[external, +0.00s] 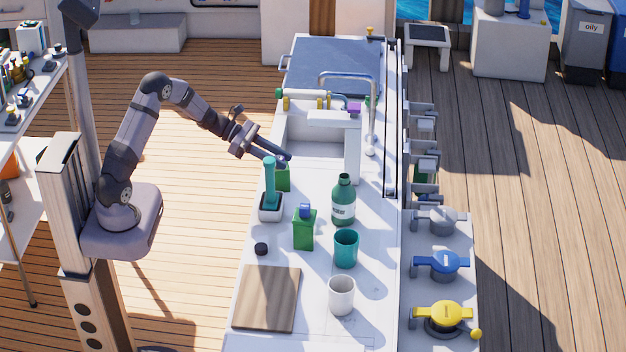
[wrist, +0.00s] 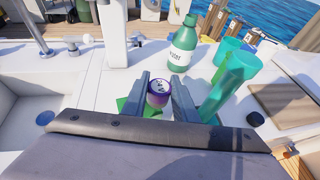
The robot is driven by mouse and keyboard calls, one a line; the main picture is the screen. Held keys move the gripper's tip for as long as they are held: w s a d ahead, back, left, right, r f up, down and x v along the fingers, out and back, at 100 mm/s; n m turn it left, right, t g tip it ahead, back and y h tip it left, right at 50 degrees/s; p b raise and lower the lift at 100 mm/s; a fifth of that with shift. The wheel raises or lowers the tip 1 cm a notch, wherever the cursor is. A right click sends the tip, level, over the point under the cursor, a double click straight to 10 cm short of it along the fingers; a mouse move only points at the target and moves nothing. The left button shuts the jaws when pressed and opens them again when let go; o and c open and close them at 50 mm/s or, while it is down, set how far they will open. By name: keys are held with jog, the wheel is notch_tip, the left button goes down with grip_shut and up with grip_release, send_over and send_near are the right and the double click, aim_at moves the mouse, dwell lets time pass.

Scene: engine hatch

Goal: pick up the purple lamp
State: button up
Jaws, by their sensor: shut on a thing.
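The purple lamp (wrist: 158,88) shows in the wrist view as a small round purple piece with a pale marked top. It sits between the two fingers of my gripper (wrist: 161,96), which is shut on it. In the external view my gripper (external: 284,158) is over the counter's left edge, just in front of the sink. Only a trace of purple shows at the fingertips there, and the fingers hide most of the lamp. A green block (external: 283,178) is just below the fingertips; I cannot tell whether the lamp touches it.
A teal brush (external: 270,180) stands upright in a white holder (external: 270,208) close beside my gripper. A green bottle (external: 343,202), green dispenser (external: 304,230), teal cup (external: 346,248) and white cup (external: 341,295) stand nearby. The cutting board (external: 266,298) lies at the front. The sink (external: 318,150) lies behind.

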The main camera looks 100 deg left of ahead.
aim_at(280, 156)
notch_tip(280, 156, up, 9)
jog(key=shift+f+b, duration=0.2)
jog(key=shift+b, duration=0.1)
jog(key=shift+a+f, duration=0.5)
jog(key=shift+f, duration=1.1)
jog(key=shift+a+f, duration=0.45)
jog(key=shift+f, duration=1.15)
jog(key=shift+a+f, duration=0.5)
jog(key=shift+f, duration=1.1)
jog(key=shift+f, duration=0.1)
jog(key=o, duration=1.1)
jog(key=shift+o, duration=0.2)
jog(key=shift+r, duration=0.2)
jog(key=b+v, duration=0.1)
jog(key=v, duration=1.1)
jog(key=shift+f, duration=0.15)
